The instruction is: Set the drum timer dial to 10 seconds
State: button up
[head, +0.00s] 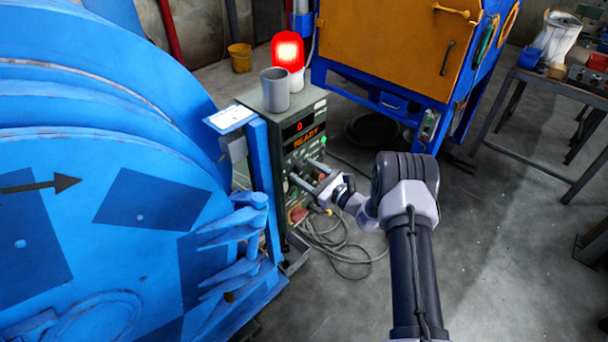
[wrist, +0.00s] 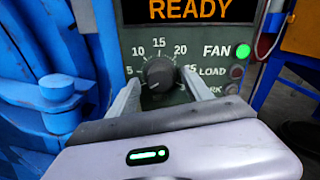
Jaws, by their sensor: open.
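The timer dial (wrist: 158,74) is a round dark knob on the grey-green control box (head: 290,124). Numbers 5, 10, 15, 20 and a partly hidden 25 run around it in the wrist view. Its pointer is too small to read surely. My gripper (wrist: 160,80) is open, with one finger on each side of the dial; I cannot tell if they touch it. In the head view my gripper (head: 304,174) is at the box front, and the dial is hard to make out there. The display (head: 303,132) reads 0 and READY.
A lit green FAN light (wrist: 243,51) and a LOAD button (wrist: 237,71) sit right of the dial. The blue drum (head: 110,200) stands close on the left. A grey cup (head: 275,92) and red lamp (head: 288,50) top the box. Cables (head: 340,245) lie below.

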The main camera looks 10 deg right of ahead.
jog(key=shift+w+a, duration=0.2)
jog(key=shift+w, duration=0.15)
grip_shut()
